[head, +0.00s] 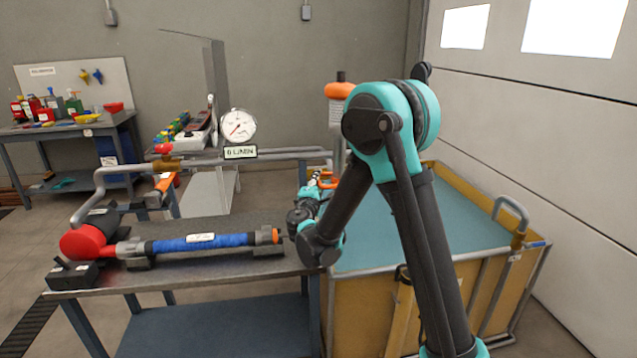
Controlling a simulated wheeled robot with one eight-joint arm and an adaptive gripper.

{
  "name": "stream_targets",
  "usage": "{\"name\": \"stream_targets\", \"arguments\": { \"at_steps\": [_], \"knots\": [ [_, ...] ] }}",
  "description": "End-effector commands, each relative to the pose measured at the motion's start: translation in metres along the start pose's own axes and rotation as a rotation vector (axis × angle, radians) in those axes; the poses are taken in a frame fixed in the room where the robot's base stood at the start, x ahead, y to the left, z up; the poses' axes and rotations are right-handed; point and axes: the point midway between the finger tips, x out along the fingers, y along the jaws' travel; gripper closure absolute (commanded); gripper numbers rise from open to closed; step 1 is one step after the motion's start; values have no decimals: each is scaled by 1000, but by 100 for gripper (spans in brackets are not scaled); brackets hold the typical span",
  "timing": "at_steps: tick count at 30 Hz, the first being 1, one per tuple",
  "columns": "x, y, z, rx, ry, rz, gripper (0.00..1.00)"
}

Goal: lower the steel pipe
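A grey steel-looking pipe (120,172) rises from beside the red pump end (85,242) on the bench, bends, and runs right past a round gauge (238,127) toward the tank. I cannot tell whether this is the pipe the task names; a second grey bent pipe (513,208) stands at the tank's right rim. My gripper (322,180) is at the left edge of the tank, near the right end of the long pipe and close to orange parts. It is small and partly hidden by my arm, so I cannot tell whether it is open or holds anything.
A blue-wrapped tube (200,243) lies in grey supports on the dark bench (230,265). A yellow-walled tank (375,300) of blue-green water stands right of it. A flow display (240,152) hangs under the gauge. A side table (70,127) with bottles stands back left.

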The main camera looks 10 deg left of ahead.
Motion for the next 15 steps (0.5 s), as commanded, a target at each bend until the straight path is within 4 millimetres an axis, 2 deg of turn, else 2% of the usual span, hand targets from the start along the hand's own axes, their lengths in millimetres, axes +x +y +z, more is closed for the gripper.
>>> {"name": "stream_targets", "arguments": {
  "at_steps": [5,13,15],
  "knots": [
    [0,0,0,0,0,0,67],
    [0,0,0,0,0,0,100],
    [0,0,0,0,0,0,100]
  ]
}}
